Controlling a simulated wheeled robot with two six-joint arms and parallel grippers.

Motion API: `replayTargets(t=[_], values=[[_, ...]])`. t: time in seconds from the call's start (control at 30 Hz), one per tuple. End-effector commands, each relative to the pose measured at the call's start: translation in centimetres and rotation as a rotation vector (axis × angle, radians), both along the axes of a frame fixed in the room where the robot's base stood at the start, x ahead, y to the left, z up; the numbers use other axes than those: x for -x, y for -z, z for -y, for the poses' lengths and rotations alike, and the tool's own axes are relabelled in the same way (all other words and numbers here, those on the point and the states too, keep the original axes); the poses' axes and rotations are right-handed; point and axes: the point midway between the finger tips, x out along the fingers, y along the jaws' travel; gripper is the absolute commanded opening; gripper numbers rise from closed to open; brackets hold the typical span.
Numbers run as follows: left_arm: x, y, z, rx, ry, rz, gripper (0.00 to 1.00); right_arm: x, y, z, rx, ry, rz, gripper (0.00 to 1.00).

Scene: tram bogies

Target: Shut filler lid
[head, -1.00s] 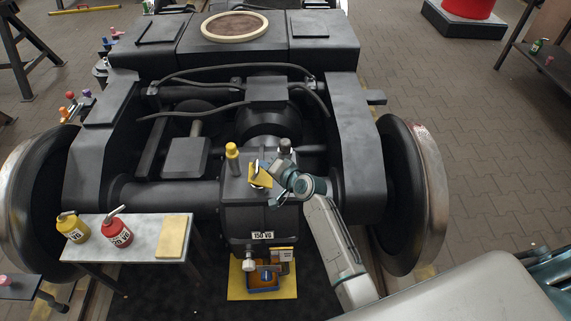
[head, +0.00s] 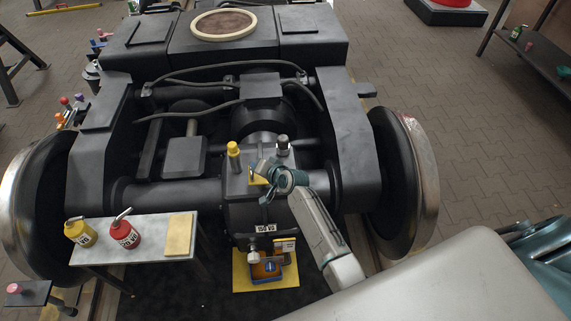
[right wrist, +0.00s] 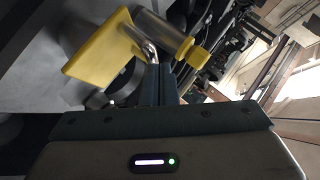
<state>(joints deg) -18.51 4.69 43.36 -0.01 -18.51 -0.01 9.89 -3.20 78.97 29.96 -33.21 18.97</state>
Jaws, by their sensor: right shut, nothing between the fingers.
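The yellow filler lid (head: 256,179) is on top of the dark gearbox housing (head: 236,212) in the middle of the bogie. It looks raised and tilted, and my right gripper partly hides it. My left gripper is not in view.
A yellow post (head: 233,150) and a grey-topped post (head: 282,145) stand close around the lid. A side table (head: 150,231) at left carries a yellow can (head: 80,233), a red can (head: 124,235) and a tan pad. A blue bin (head: 266,269) sits on a yellow mat below.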

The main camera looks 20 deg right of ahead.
Motion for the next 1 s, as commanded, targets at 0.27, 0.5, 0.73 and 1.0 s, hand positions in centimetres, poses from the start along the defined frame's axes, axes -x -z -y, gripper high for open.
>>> replayTargets(t=[0.27, 0.5, 0.73, 1.0], values=[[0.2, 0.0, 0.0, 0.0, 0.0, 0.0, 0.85, -0.1, 0.3, -0.2, -0.001, 0.0, 0.0, 0.0], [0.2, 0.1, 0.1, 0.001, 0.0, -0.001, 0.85, -0.1, 0.3, -0.3, -0.001, 0.0, -0.001, 0.0], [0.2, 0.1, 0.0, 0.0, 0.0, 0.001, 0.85, -0.1, 0.3, -0.3, -0.002, 0.0, -0.001, 0.0], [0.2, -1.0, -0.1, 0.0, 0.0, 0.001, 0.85, -0.1, -0.7, -0.3, -0.002, 0.0, -0.001, 0.0]])
